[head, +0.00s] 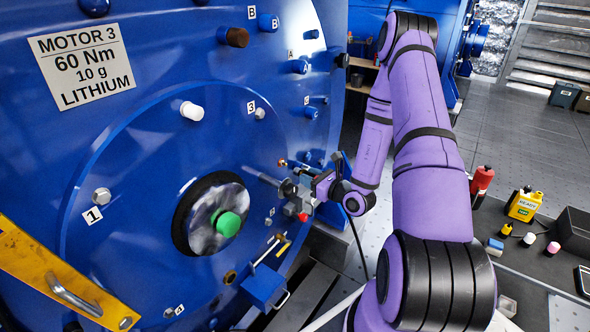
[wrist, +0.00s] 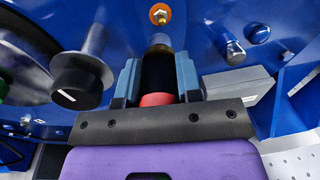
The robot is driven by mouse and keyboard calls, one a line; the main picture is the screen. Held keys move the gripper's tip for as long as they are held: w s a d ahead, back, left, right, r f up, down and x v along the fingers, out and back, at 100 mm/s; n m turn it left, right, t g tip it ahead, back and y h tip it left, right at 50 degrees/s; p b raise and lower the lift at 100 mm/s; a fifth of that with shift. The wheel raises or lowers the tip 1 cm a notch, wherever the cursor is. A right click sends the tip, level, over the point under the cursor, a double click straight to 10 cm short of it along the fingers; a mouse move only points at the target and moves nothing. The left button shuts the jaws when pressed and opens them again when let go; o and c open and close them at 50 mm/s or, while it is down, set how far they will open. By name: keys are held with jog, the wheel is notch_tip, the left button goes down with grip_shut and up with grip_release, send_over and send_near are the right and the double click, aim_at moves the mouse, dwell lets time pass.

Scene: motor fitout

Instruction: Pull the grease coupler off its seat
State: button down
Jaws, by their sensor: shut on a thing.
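My gripper (wrist: 158,78) is shut on a dark cylinder with a red band and a metal front end, which I take to be the grease coupler (wrist: 158,97). Its two blue-grey fingers press on the coupler from both sides. An orange hex fitting with a brass nipple (wrist: 160,14) sits on the blue motor face just beyond the coupler's metal end. Whether the two touch is hard to tell. In the head view my gripper (head: 303,190) is close to the right side of the motor face, and the coupler is not clear there.
A black knob with a white mark (wrist: 83,80) stands left of my gripper, and a metal bolt (wrist: 232,48) and a grey box (wrist: 240,92) are right of it. A green-capped shaft (head: 228,224) is at the motor's centre. A bench (head: 500,225) with bottles is at right.

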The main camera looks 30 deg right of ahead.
jog(key=d+f+v, duration=0.1)
jog(key=d+v, duration=0.1)
jog(key=v, duration=1.9)
jog(key=shift+d, duration=0.2)
dwell(0.4)
dwell(0.5)
